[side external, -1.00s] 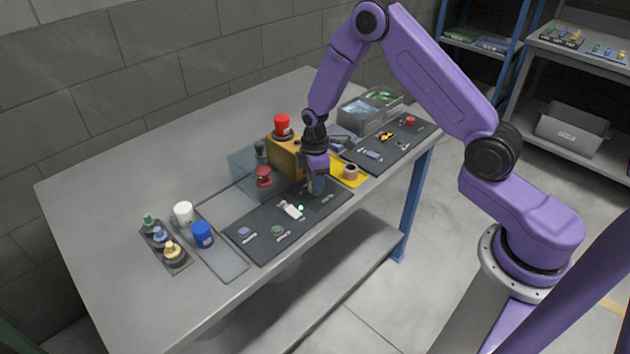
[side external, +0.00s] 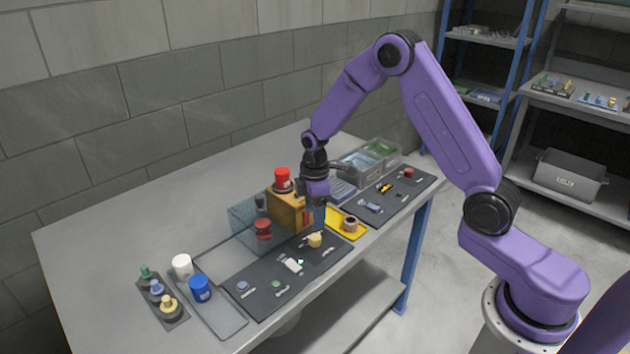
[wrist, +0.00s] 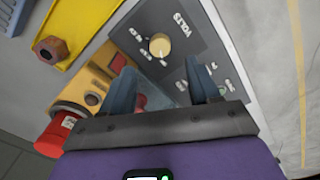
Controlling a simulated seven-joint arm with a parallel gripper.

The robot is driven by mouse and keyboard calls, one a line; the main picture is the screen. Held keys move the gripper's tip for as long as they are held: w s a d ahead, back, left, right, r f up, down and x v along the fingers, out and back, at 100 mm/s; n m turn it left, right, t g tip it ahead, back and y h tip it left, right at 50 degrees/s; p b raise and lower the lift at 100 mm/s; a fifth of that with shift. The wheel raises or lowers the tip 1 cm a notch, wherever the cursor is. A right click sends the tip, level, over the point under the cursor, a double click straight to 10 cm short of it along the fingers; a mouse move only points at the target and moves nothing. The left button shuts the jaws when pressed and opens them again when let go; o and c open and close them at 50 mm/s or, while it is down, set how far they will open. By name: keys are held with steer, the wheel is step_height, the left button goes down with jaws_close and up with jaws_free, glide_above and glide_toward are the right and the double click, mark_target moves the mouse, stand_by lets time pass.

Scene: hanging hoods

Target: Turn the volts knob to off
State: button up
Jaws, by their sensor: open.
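The volts knob is a round, pale yellow knob (wrist: 160,46) on a dark grey panel (wrist: 212,52), beside the white word VOLTS. Small white labels sit around the knob; they are too small to read, and I cannot tell its setting. In the side external view the same yellow knob (side external: 315,240) stands near the panel's right end. My gripper (side external: 319,226) is above the knob and apart from it. In the wrist view my gripper (wrist: 158,72) has its two blue-grey fingers spread, with nothing between them.
A yellow plate (side external: 337,217) with a brown knob (side external: 350,224) lies to the right. Two clear grey bins (side external: 357,170) stand farther back. The left of the table has bare room.

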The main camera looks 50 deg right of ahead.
step_height(320, 180, up, 10)
steer(key=shift+f, duration=0.2)
stand_by(0.3)
steer(key=s+a+r, duration=0.2)
steer(key=s+a, duration=0.2)
steer(key=s, duration=0.4)
steer(key=s+a+r, duration=0.3)
steer(key=s+a, duration=0.1)
steer(key=s, duration=0.5)
steer(key=s+d, duration=0.3)
steer(key=s, duration=1.4)
steer(key=shift+d, duration=0.2)
